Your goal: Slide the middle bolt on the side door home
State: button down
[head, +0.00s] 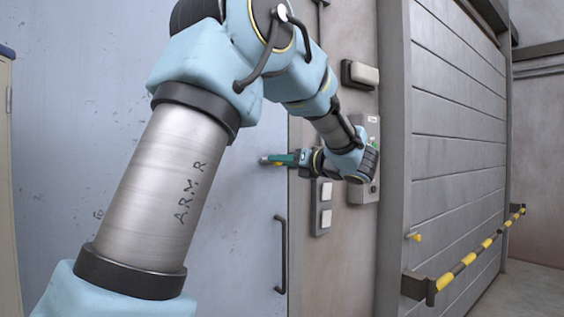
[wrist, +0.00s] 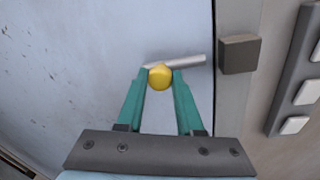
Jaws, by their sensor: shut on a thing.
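The bolt is a silver rod (wrist: 190,61) with a yellow knob (wrist: 160,77), lying across the pale blue side door (wrist: 110,50). In the wrist view the knob sits between the teal fingertips of my gripper (wrist: 160,75), which is shut on it. The rod's right end stops a little short of a dark keeper block (wrist: 238,54) on the frame, with a visible gap between them. In the head view my gripper (head: 276,159) is at the door's right side, and the fingers hide most of the bolt. No other bolts can be made out.
A dark door handle (head: 281,255) is below my gripper. A switch panel (head: 321,207) and a grey control box (head: 366,125) are on the wall to the right. Further right is a slatted shutter (head: 455,130) with a yellow-and-black bar (head: 468,259). The door's left side is clear.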

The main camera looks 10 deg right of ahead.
dwell(0.7)
jog(key=d, duration=0.1)
jog(key=w+d+b, duration=0.1)
jog(key=d, duration=0.1)
jog(key=w+d, duration=0.1)
jog(key=shift+d+r+b, duration=0.1)
jog(key=shift+d+b, duration=0.1)
jog(key=shift+b, duration=0.15)
jog(key=c, duration=0.5)
grip_release()
jog(key=shift+c, duration=0.2)
